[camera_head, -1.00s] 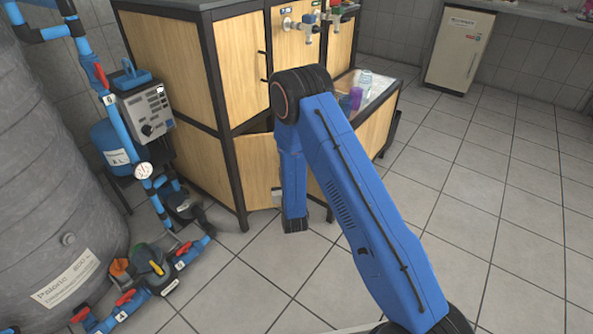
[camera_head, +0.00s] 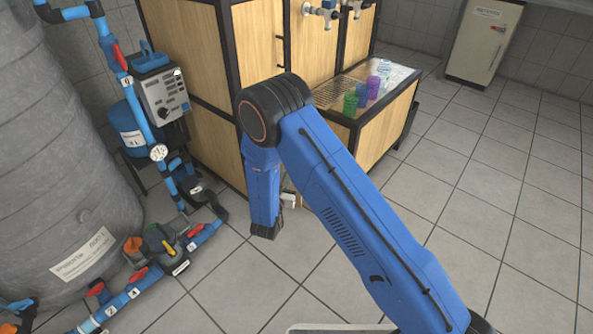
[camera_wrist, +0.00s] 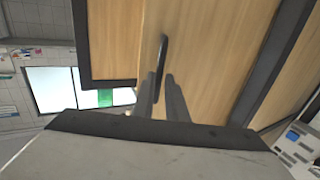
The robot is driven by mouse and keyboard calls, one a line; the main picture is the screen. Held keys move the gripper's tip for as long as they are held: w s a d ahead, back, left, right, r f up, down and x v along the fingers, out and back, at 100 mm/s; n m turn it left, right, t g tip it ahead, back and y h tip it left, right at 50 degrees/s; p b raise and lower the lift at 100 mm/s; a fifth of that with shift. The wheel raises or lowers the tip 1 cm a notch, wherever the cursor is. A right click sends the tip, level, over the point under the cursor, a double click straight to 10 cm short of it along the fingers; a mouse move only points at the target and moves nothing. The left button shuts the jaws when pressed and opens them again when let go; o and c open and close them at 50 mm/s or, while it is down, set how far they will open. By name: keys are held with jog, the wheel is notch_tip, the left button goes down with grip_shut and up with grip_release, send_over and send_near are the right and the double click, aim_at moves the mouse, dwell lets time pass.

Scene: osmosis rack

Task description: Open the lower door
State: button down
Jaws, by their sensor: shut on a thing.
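The lower door (camera_wrist: 205,60) is a light wood panel with a dark upright bar handle (camera_wrist: 162,55) in the wrist view. My gripper (camera_wrist: 160,82) has its two grey fingers on either side of this handle, shut on it. In the head view my blue arm reaches down in front of the cabinet and hides most of the lower door, its handle and the fingers. How far the door stands open I cannot tell.
The wood cabinet (camera_head: 253,45) has dark frames. Coloured cups (camera_head: 360,92) stand on its low side shelf at the right. Blue pipes and valves (camera_head: 165,245) and a grey tank (camera_head: 50,150) are close on the left. Tiled floor (camera_head: 480,170) is clear on the right.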

jog(key=s+a+m+h, duration=0.1)
jog(key=s+a+h, duration=0.1)
jog(key=s+a, duration=0.3)
jog(key=shift+a+r+m+g, duration=0.15)
jog(key=shift+a+m+g, duration=0.15)
jog(key=shift+a, duration=0.7)
jog(key=shift+w, duration=0.1)
jog(key=c, duration=1.8)
grip_release()
jog(key=shift+c, duration=0.2)
jog(key=v, duration=1.7)
jog(key=shift+s, duration=0.2)
